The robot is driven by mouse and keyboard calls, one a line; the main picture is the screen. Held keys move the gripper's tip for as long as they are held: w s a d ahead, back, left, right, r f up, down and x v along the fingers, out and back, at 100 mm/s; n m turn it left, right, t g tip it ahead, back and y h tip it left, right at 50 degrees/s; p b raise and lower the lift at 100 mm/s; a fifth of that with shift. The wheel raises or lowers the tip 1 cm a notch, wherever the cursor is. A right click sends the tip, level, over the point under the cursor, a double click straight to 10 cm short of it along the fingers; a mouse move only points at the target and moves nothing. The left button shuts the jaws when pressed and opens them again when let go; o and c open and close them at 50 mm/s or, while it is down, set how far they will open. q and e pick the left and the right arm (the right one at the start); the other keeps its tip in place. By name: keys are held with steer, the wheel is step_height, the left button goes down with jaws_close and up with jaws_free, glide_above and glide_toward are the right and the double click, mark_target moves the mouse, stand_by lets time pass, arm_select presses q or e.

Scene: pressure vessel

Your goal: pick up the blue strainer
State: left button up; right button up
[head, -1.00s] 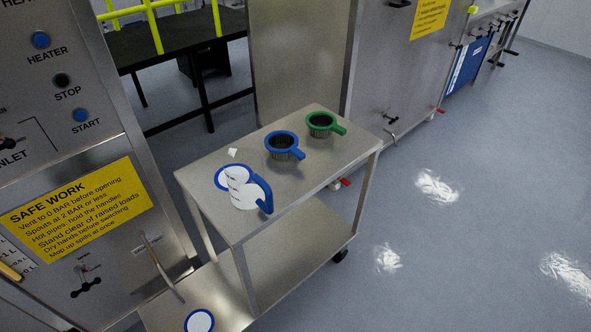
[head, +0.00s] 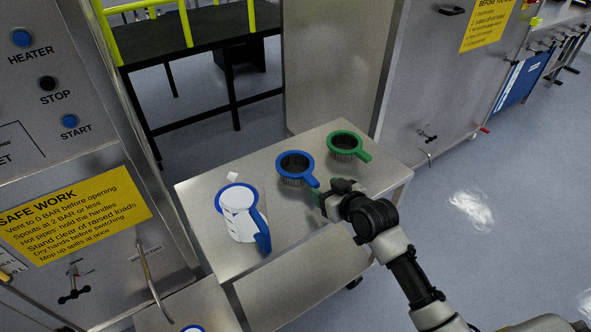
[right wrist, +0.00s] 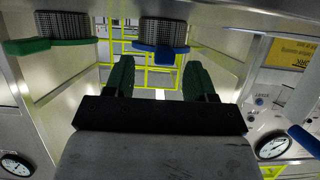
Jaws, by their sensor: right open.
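The blue strainer (head: 294,163) sits on the steel cart top with its mesh basket hanging below the blue rim. Its handle points toward the front right. It also shows at the top of the right wrist view (right wrist: 160,32). My right gripper (head: 323,199) is open and empty just in front of the handle's end. In the right wrist view its green fingers (right wrist: 158,75) stand apart, with the blue handle ahead between their directions; I see no contact. My left gripper is not in view.
A green strainer (head: 347,143) stands right behind the blue one. A white jug with a blue handle (head: 240,222) stands to the left, with a small white piece (head: 232,176) behind it. The cart top (head: 208,196) is clear at its left edge. Steel panels flank the cart.

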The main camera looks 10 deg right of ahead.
mark_target(317, 186)
steer(key=shift+w+a+f, duration=0.2)
steer(key=shift+w+f, duration=0.1)
steer(key=shift+w, duration=0.35)
steer(key=x, duration=0.3)
steer(key=shift+w+a, duration=0.15)
steer(key=shift+a, duration=0.3)
steer(key=shift+w+a+f, duration=0.1)
steer(key=shift+w+f, duration=0.15)
steer(key=shift+w, duration=0.2)
steer(key=shift+s, duration=0.1)
steer(key=c, duration=0.9)
steer(key=shift+c, duration=0.5)
steer(key=shift+r, duration=0.2)
